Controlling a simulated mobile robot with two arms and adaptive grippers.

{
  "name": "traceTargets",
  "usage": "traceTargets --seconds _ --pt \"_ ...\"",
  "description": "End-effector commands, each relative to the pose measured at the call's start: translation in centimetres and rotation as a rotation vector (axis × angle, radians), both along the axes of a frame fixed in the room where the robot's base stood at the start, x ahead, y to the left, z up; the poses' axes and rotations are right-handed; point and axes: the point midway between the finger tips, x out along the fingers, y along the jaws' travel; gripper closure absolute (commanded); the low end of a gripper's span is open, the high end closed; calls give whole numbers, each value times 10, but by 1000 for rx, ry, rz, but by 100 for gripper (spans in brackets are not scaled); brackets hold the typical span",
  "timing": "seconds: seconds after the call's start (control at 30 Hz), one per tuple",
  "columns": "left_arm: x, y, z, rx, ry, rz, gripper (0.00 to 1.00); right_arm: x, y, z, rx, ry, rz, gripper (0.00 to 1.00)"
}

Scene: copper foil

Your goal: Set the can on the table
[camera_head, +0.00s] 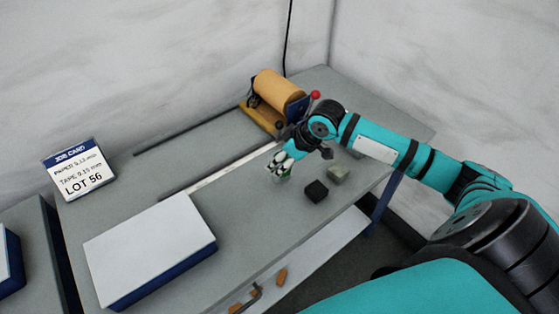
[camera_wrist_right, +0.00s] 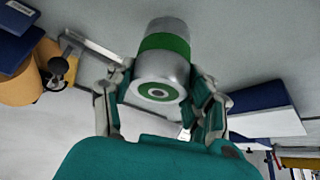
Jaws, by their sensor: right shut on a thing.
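The can is silver with a green band and shows large in the right wrist view (camera_wrist_right: 163,68), one round end with a green ring facing the camera. My right gripper (camera_wrist_right: 158,92) has its fingers on both sides of the can and is shut on it. In the head view the right gripper (camera_head: 278,164) is low over the grey table (camera_head: 245,220), right of its middle. There the fingers mostly hide the can (camera_head: 283,179). I cannot tell whether the can touches the table. My left gripper is not in view.
A black block (camera_head: 316,191) and a grey-green block (camera_head: 338,174) lie just right of the gripper. A tan roll on a stand (camera_head: 279,92) is behind it. A white-topped blue box (camera_head: 150,247) and a job card (camera_head: 78,169) are left. Table between box and gripper is clear.

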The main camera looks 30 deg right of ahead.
Motion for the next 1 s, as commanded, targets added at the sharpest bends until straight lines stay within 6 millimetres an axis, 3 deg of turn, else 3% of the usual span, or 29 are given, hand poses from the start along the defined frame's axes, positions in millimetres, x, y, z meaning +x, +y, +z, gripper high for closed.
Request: traceTargets --seconds 0.17,0.5,0.8,0.83,1.0 --pt "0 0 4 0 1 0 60 15 -5 -1 0 -1 1 87" --pt "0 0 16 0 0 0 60 15 -5 -36 0 0 0 87" --pt "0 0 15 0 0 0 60 15 -5 -39 -1 -2 0 87" --pt "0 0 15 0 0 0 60 14 -6 -40 -2 0 0 45" --pt "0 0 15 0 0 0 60 14 -6 -39 -2 0 0 23"
